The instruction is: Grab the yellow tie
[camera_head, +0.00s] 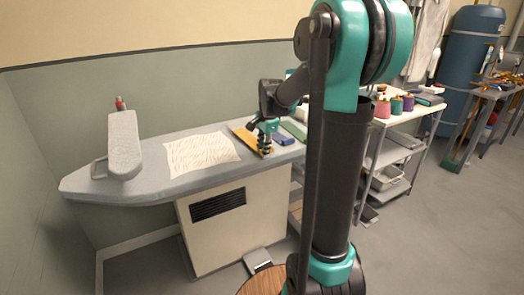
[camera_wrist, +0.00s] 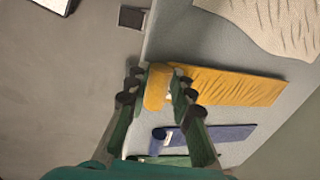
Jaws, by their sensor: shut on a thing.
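The yellow tie (camera_wrist: 225,86) lies folded flat as a long strip on the grey ironing table (camera_wrist: 180,40). In the wrist view its near end is a thicker roll between the fingers of my gripper (camera_wrist: 158,88). My gripper is shut on this end at the table's front edge. In the head view the yellow tie (camera_head: 241,133) runs back from my gripper (camera_head: 264,150) across the tabletop. The fingertips hide part of the tie there.
A blue folded tie (camera_wrist: 205,137) lies beside the yellow one, with a green one (camera_head: 293,130) past it. A cream patterned cloth (camera_head: 200,154) lies to the left. A small sleeve board (camera_head: 123,147) stands at the table's left end. A shelf cart with spools (camera_head: 397,105) stands right.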

